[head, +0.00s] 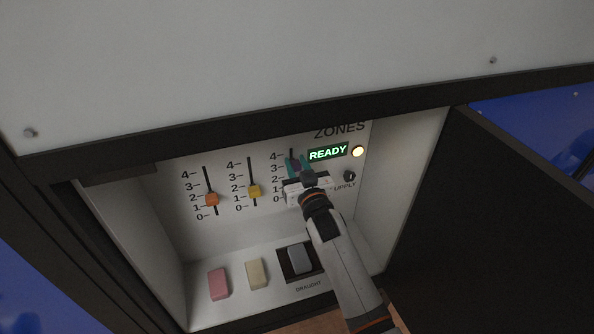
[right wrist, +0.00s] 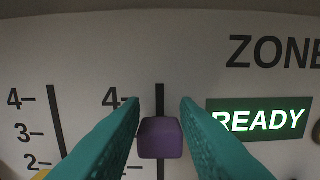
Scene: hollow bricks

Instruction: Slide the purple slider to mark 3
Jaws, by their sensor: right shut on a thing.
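The purple slider (right wrist: 160,138) is a rounded block on the rightmost vertical slot of the panel. In the right wrist view it sits between the two teal fingers of my right gripper (right wrist: 160,112), which is shut on it. It is roughly level with mark 3 of the neighbouring scale; its own 3 is hidden behind a finger, while its 4 shows above. In the head view my right gripper (head: 298,166) reaches into the cabinet and partly covers the purple slider (head: 294,164). My left gripper is not in view.
An orange slider (head: 212,199) and a yellow slider (head: 255,190) stand to the left. A green READY display (head: 328,152), a lit lamp (head: 358,151) and a black knob (head: 350,176) are on the right. Pink (head: 219,284), cream (head: 257,273) and grey (head: 300,259) blocks are below. An open door (head: 500,210) stands at right.

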